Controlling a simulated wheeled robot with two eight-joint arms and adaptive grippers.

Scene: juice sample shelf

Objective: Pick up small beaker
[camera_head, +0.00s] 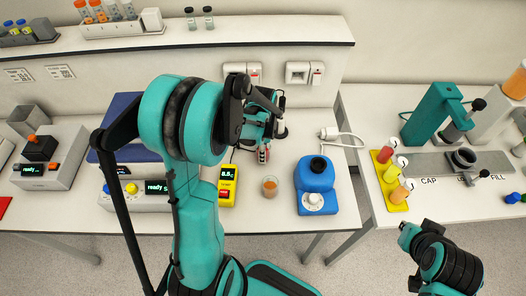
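A small beaker (270,186) with orange-brown contents stands upright on the white table, between the yellow meter (228,187) and the blue device (316,184). My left gripper (263,155) is just behind the beaker in the picture and looks apart from it. Its fingers are small and partly hidden by my arm, so I cannot tell whether they are open or shut. My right arm shows at the lower right, away from the beaker; its gripper fingers are not visible.
A grey ready-display unit (150,198) stands left of the meter. The right-hand table holds a yellow rack (390,186) with several capped bottles and a teal capping machine (432,112). A shelf (290,30) runs along the back.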

